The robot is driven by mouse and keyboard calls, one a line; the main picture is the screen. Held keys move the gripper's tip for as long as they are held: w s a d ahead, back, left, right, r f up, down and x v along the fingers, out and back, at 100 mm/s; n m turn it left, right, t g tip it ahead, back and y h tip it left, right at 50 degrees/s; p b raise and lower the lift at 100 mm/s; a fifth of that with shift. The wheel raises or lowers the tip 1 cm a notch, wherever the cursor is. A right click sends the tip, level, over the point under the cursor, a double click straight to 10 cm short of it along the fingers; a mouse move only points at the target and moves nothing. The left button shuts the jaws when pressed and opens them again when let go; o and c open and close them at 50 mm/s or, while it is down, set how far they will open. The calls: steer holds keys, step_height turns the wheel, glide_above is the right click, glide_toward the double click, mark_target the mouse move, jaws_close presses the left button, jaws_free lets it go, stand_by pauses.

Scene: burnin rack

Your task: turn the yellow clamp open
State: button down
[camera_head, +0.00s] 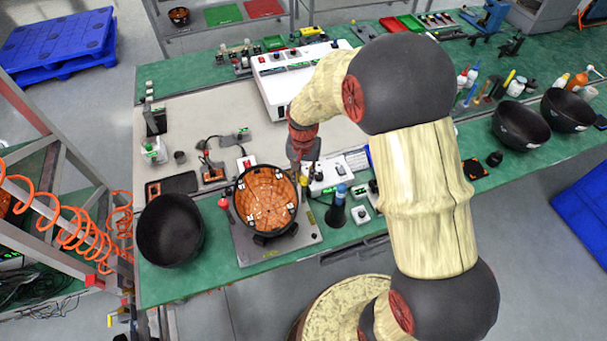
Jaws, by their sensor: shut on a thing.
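A round fixture (265,198) with a copper-coloured inside and a black rim stands on a grey base plate (249,247) on the green bench. Small pale clamp pieces sit around its rim. My gripper (304,178) reaches down at the right side of the rim, below the red wrist joint. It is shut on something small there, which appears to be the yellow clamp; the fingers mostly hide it. The clamp's exact angle cannot be told.
A black bowl (170,230) stands left of the fixture; two more bowls (520,126) (568,109) are at the right. A dark bottle with a blue cap (338,207) and small boxes stand close right of my gripper. A white control box (277,91) is behind.

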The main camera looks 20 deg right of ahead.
mark_target(303, 179)
steer(key=m+p, duration=0.1)
steer(key=m, duration=0.4)
steer(key=shift+m, duration=0.3)
stand_by(0.4)
steer(key=c, duration=1.6)
jaws_free()
step_height(303, 179, up, 12)
